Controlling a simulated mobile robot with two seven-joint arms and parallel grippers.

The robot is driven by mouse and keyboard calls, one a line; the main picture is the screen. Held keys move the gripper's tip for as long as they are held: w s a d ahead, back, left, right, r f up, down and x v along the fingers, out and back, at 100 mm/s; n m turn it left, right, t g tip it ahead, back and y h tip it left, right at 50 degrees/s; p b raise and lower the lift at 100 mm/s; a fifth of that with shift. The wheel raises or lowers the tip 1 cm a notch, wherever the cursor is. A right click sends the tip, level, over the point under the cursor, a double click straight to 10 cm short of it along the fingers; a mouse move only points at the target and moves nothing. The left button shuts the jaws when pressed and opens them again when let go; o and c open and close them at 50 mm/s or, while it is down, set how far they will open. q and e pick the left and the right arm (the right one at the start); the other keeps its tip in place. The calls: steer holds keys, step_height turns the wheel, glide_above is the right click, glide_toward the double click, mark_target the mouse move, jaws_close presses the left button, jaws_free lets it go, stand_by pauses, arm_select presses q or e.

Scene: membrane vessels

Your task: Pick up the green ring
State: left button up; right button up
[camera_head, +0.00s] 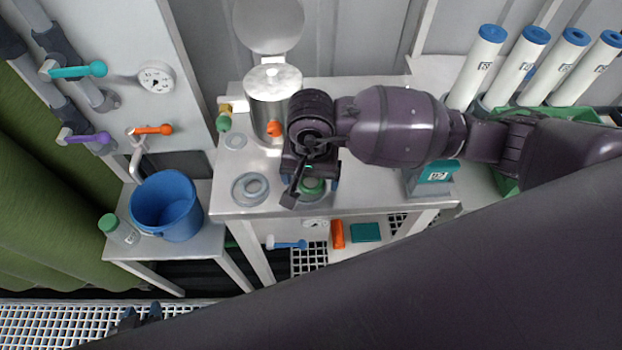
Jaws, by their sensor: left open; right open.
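The green ring (313,187) lies on the steel table (350,198) near its front edge, and appears to rest on a grey round piece. My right gripper (312,184) is directly above it, pointing down, with its fingers apart on the left and right of the ring. The gripper hides the ring's back part, and I cannot tell whether the fingers touch it. My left gripper (141,314) shows only as dark fingertips at the lower left, away from the table, open and empty.
A steel vessel (265,108) with a raised lid stands behind my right gripper. A grey ring (250,189) lies left of the gripper, and a teal block (436,175) stands right. A blue bucket (166,206) and a green-capped bottle (118,230) occupy the lower side table.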

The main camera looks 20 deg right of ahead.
steer(key=shift+f, duration=0.45)
steer(key=c, duration=1)
steer(key=shift+r, duration=0.1)
step_height(320, 180, up, 20)
steer(key=shift+p, duration=0.45)
